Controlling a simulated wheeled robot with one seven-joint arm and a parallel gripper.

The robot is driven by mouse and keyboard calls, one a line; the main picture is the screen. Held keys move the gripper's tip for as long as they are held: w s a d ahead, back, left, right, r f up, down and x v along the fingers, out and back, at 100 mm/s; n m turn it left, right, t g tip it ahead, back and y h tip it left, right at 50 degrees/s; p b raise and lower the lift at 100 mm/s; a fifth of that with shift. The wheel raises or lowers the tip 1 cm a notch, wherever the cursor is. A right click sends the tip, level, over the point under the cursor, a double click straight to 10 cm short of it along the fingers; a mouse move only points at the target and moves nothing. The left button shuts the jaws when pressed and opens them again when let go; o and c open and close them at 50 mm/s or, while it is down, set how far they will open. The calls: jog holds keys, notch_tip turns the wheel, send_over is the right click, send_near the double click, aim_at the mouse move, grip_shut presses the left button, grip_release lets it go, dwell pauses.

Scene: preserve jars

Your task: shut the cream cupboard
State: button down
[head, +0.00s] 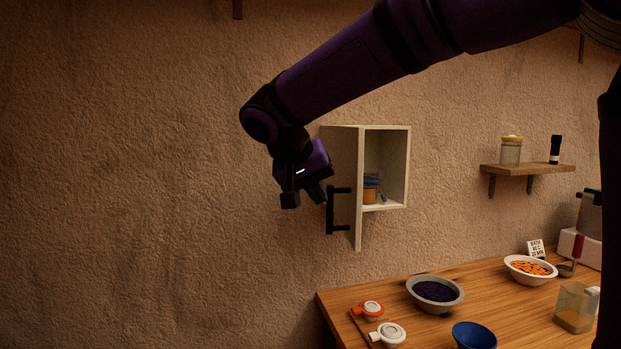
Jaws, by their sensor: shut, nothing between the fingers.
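The cream cupboard (397,165) hangs on the wall with its front open. Its door (343,150) is swung out to the left and carries a dark bar handle (331,212). A jar (370,189) with a blue and orange look stands inside on the cupboard floor. My gripper (306,198) is at the left of the door, close to the handle, pointing down and to the right. It is shut with nothing in it. Whether it touches the handle or door cannot be told from this view.
Below is a wooden worktop (490,298) with a bowl of dark berries (437,292), a bowl of orange pieces (530,268), a blue bowl (474,336) and two lidded clips (388,334). A wall shelf (527,169) holds a jar (511,150). The wall left of my gripper is clear.

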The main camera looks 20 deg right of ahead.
aim_at(354, 217)
jog(key=shift+w+d+f, duration=0.1)
jog(key=shift+d+f, duration=0.4)
jog(key=shift+d, duration=0.5)
jog(key=shift+d+f, duration=0.45)
jog(key=shift+d, duration=0.5)
jog(key=shift+w+d+f, duration=0.1)
jog(key=shift+d+f, duration=0.4)
jog(key=shift+d, duration=0.5)
jog(key=shift+d, duration=0.1)
